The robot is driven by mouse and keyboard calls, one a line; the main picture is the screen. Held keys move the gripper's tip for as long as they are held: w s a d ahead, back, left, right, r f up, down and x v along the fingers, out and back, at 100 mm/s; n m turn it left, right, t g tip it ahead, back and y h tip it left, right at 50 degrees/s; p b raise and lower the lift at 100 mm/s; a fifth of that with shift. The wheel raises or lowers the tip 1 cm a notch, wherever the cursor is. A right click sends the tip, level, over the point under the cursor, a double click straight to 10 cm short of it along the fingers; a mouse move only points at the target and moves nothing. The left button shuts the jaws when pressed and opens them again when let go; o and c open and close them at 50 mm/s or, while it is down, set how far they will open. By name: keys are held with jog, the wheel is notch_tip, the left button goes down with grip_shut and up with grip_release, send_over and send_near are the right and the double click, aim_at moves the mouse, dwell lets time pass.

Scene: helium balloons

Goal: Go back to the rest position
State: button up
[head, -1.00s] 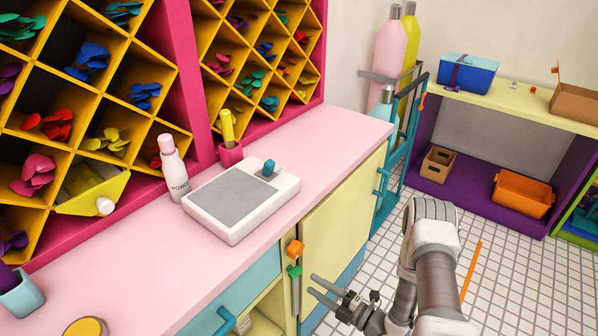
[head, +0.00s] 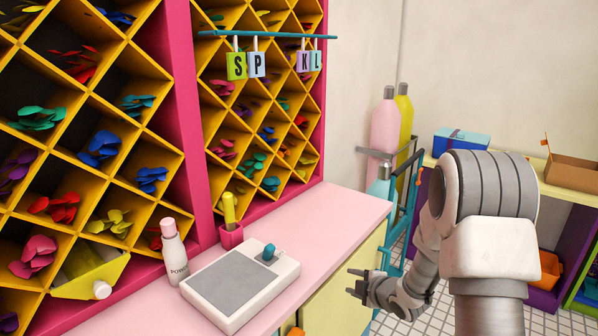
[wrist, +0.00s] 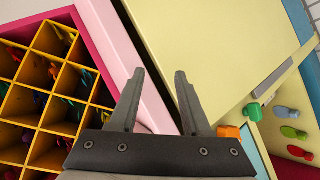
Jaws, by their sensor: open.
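My gripper (head: 362,284) is open and empty in the head view. It is beside the front edge of the pink counter (head: 325,222), in front of the pale yellow cabinet door (head: 345,280). In the wrist view the two fingers of my gripper (wrist: 153,95) are spread apart with nothing between them. The pale yellow cabinet door (wrist: 215,45) and the pink counter edge (wrist: 140,75) lie beyond the fingers.
A white device with a grey plate (head: 238,288), a white bottle (head: 173,252) and a pink cup (head: 231,237) stand on the counter. Yellow cubbies of balloons (head: 140,105) line the wall. Tall gas cylinders (head: 386,125) stand beyond the counter. Tiled floor (head: 435,310) shows around my arm.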

jog(key=s+d+r+m+h+p, duration=0.1)
jog(key=s+d+r+m+h, duration=0.15)
jog(key=r, duration=0.35)
jog(key=s+d+r+m+g+h, duration=0.1)
jog(key=s+r+m, duration=0.3)
jog(key=r, duration=0.3)
jog(key=s+d+r+m+h+p, duration=0.1)
jog(key=s+r+m+h, duration=0.15)
jog(key=r, duration=0.35)
jog(key=s+a+r+m+g, duration=0.1)
jog(key=s+r+m, duration=0.1)
jog(key=s, duration=0.6)
jog(key=s+a+r+m+g+y+p, duration=0.1)
jog(key=s+m, duration=0.3)
jog(key=s, duration=0.5)
jog(key=s+a+r+m+g, duration=0.2)
jog(key=s+r+m, duration=0.1)
jog(key=s, duration=0.5)
jog(key=shift+s+a+r+m+y, duration=0.15)
jog(key=shift+a+r+m+y, duration=0.2)
jog(key=shift+r, duration=0.2)
jog(key=shift+s, duration=0.15)
